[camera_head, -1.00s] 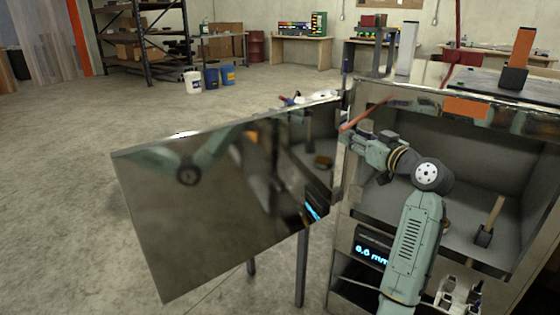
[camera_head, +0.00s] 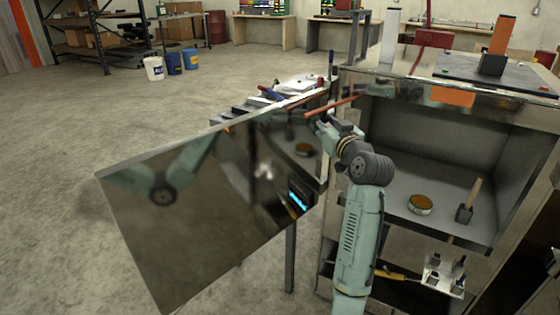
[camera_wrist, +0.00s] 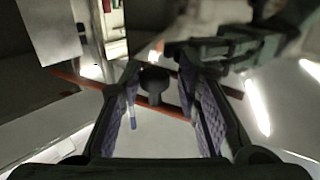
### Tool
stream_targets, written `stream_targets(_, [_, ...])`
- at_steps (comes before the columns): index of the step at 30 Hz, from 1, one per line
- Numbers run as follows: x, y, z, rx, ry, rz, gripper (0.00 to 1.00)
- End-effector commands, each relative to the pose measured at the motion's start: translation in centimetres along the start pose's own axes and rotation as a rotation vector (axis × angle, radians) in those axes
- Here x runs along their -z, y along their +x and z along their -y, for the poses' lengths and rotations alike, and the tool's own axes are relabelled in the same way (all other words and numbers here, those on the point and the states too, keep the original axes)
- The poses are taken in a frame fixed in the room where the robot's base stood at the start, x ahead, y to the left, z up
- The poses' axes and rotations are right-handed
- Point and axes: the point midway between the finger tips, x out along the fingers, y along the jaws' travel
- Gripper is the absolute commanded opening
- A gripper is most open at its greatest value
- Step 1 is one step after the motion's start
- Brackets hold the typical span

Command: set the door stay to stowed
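The door stay is a thin red-orange bar (camera_head: 335,106) at the top of the open cabinet, running from the cabinet's upper edge toward the open mirror-like door (camera_head: 215,205). My gripper (camera_head: 318,122) is just below the bar's left end, between door and cabinet opening. In the wrist view, a red bar (camera_wrist: 90,82) crosses the picture and passes across the space between my spread fingers (camera_wrist: 162,112). My gripper is open. A second red stretch shows farther right there; I cannot tell if it is a reflection. I cannot tell whether the fingers touch the bar.
The cabinet interior (camera_head: 400,140) holds a round tin (camera_head: 420,204) and a wooden-handled brush (camera_head: 468,200). A lower shelf carries a white rack (camera_head: 443,275). A bench with tools (camera_head: 270,100) stands behind the door. Open floor lies to the left.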

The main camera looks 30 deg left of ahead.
Motion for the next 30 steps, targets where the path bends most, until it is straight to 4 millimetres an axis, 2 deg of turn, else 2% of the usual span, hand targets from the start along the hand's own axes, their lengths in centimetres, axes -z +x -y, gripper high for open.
stream_targets(1, [0.1,0.1,0.3,-0.005,-0.001,0.000,0.30])
stream_targets(3, [-0.3,-1.5,0.1,-0.009,-0.001,-0.002,0.30])
stream_targets(17, [-0.3,-10.8,0.2,-0.007,-0.002,-0.002,0.30])
stream_targets(27, [-4.3,-13.4,-4.4,-0.258,0.024,0.025,0.30])
stream_targets(30, [-5.8,-14.5,-5.1,-0.342,0.019,0.011,0.30])
